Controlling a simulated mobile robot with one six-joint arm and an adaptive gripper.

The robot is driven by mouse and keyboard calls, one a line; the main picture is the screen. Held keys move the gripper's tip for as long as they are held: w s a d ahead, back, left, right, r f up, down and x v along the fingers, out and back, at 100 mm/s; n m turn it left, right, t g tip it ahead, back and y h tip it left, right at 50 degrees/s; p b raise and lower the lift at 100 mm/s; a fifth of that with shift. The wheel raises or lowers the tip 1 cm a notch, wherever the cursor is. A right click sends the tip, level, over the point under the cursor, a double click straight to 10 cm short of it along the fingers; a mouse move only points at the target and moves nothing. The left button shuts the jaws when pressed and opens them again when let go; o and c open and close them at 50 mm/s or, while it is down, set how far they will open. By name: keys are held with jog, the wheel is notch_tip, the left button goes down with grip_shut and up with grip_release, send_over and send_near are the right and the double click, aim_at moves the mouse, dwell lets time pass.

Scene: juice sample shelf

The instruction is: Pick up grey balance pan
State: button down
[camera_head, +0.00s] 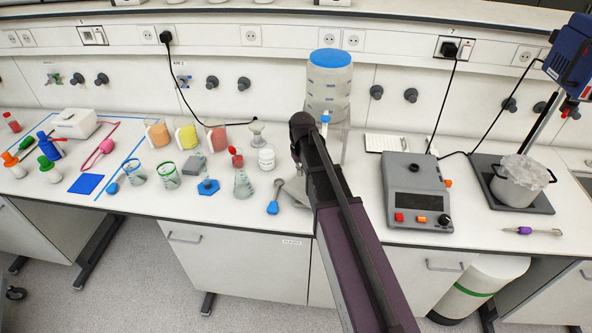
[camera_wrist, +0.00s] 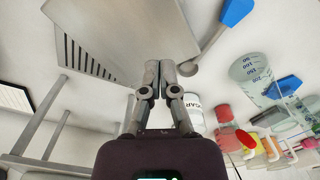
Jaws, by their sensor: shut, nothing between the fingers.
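A flat grey piece (camera_head: 297,190), probably the balance pan, lies on the bench partly hidden behind my arm. In the wrist view a broad grey plate (camera_wrist: 130,28) with a slotted side fills the upper left. My gripper (camera_wrist: 160,68) is shut and empty, its fingertips overlapping the plate's lower right edge in the picture. I cannot tell whether they touch it. In the head view my arm hides the fingers.
A blue-handled spatula (camera_head: 272,207) lies left of the plate; its handle (camera_wrist: 236,12) shows in the wrist view.

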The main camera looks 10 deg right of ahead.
aim_at(302, 179)
jog(key=w+a+n, duration=0.1)
jog(key=w, duration=1.2)
jog(key=shift+w+a+r+n+p, duration=0.15)
jog(key=shift+w+r+n+p, duration=0.15)
jog(key=shift+w+r, duration=0.1)
jog(key=shift+f, duration=0.25)
notch_tip(302, 179, down, 10)
jog(key=b, duration=1)
jog(key=shift+s, duration=0.1)
jog(key=s, duration=0.2)
jog(key=s+d, duration=0.1)
jog(key=shift+r, duration=0.25)
jog(key=shift+s+d, duration=0.15)
jog(key=shift+s, duration=0.15)
jog(key=s, duration=0.1)
jog(key=s+d, duration=0.1)
jog(key=s, duration=0.2)
jog(key=shift+s+d, duration=0.25)
jog(key=shift+s, duration=0.1)
